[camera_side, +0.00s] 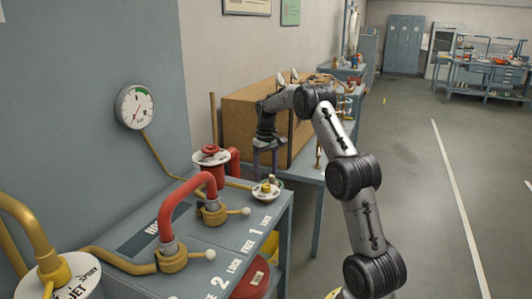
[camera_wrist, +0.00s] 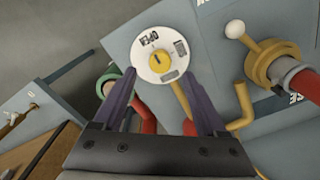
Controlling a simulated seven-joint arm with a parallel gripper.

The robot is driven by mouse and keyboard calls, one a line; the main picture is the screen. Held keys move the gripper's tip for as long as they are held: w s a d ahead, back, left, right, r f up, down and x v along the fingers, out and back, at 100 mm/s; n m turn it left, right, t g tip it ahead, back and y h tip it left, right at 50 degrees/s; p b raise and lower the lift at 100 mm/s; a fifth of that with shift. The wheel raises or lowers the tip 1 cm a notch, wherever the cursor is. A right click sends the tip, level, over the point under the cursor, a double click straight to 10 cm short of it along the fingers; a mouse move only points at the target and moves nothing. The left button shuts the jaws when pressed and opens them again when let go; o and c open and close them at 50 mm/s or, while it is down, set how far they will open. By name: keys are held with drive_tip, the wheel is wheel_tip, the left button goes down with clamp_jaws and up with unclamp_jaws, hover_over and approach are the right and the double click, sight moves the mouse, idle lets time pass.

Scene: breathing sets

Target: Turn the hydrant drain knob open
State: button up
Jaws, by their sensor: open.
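The drain knob is a small yellow knob (camera_side: 266,188) on a white round dial (camera_side: 275,195), near the far end of the blue-grey bench. In the wrist view the yellow knob (camera_wrist: 159,62) sits at the centre of the white dial (camera_wrist: 145,72), which has an "OPEN" label and darker marked patches. My gripper (camera_side: 265,174) points down above the dial. In the wrist view its two dark fingers (camera_wrist: 160,80) are spread apart with nothing between them, and the knob appears just beyond their tips. I cannot tell the exact gap to it.
A red pipe (camera_side: 190,187) with yellow fittings and white-balled levers (camera_side: 246,211) stands on the bench (camera_side: 220,255). A red valve with a white disc (camera_side: 211,155) is left of my gripper. A wooden cabinet (camera_side: 240,125) stands behind. A gauge (camera_side: 134,107) hangs on the wall.

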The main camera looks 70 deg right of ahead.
sight(266, 185)
wheel_tip(266, 185, up, 9)
idle(0.3)
